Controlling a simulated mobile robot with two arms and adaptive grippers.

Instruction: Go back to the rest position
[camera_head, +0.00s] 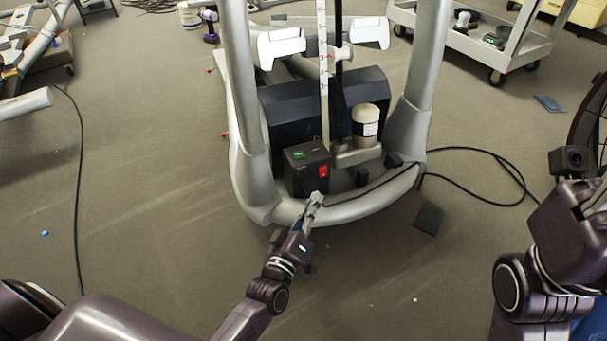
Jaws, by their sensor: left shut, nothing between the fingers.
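My left gripper (316,199) is shut and empty. It is at the front curved bar of a grey elliptical machine frame (258,195), just below a black box (304,168) with a red switch (323,171) and a green light or label. The fingertips look close to the box's lower front, but I cannot tell if they touch it. My right arm is at the right edge, and its fingers are not clearly visible.
A black cable (480,150) runs across the floor to the right of the machine, and another (80,190) lies at left. A dark flat piece (429,218) lies by the frame. A wheeled cart (470,45) stands at upper right. The floor at front left is mostly clear.

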